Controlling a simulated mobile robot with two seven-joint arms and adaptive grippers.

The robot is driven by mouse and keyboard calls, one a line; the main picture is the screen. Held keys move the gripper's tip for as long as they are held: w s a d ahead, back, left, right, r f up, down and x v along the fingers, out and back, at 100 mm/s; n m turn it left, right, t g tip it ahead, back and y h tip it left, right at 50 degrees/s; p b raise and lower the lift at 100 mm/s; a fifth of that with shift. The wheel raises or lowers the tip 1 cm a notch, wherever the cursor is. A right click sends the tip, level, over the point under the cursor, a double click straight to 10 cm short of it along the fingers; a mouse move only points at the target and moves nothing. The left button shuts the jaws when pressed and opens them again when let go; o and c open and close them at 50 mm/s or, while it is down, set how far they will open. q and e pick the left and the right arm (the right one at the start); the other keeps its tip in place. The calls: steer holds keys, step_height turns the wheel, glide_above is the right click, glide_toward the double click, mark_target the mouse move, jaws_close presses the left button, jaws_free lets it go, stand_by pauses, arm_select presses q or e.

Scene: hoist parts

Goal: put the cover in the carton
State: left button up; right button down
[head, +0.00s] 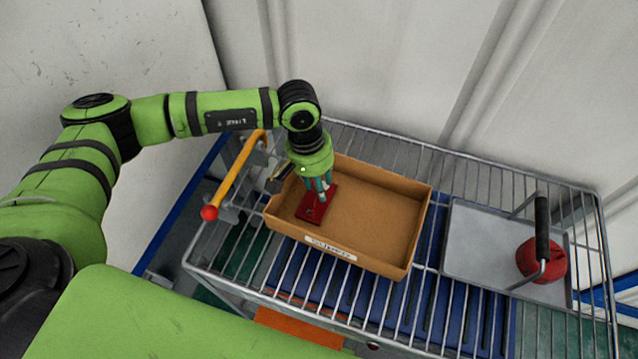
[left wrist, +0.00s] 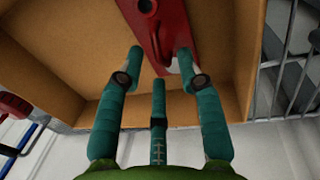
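The red cover (head: 313,208) lies in the left part of the brown cardboard carton (head: 380,254), seemingly on its floor. The carton stands on the wire rack and has a white label on its front wall. My left gripper (head: 322,190) reaches down into the carton, just above the cover. In the left wrist view its three teal fingers (left wrist: 158,65) are spread apart, with the red cover (left wrist: 152,22) beyond the tips. One finger overlaps a raised red part of the cover; I cannot tell whether it touches. My right gripper is not in view.
A grey tray (head: 472,245) to the right of the carton holds a red rounded part (head: 541,260) beside a black-handled bail (head: 542,228). A yellow lever with a red knob (head: 209,213) stands left of the carton. The carton's right half is empty.

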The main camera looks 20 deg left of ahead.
mark_target(312, 194)
arm_select(q)
step_height(312, 194, up, 11)
steer(key=a+b, duration=0.1)
steer(key=b, duration=0.2)
steer(key=shift+a+b, duration=0.35)
steer(key=shift+b, duration=0.05)
steer(key=shift+d+f, duration=0.1)
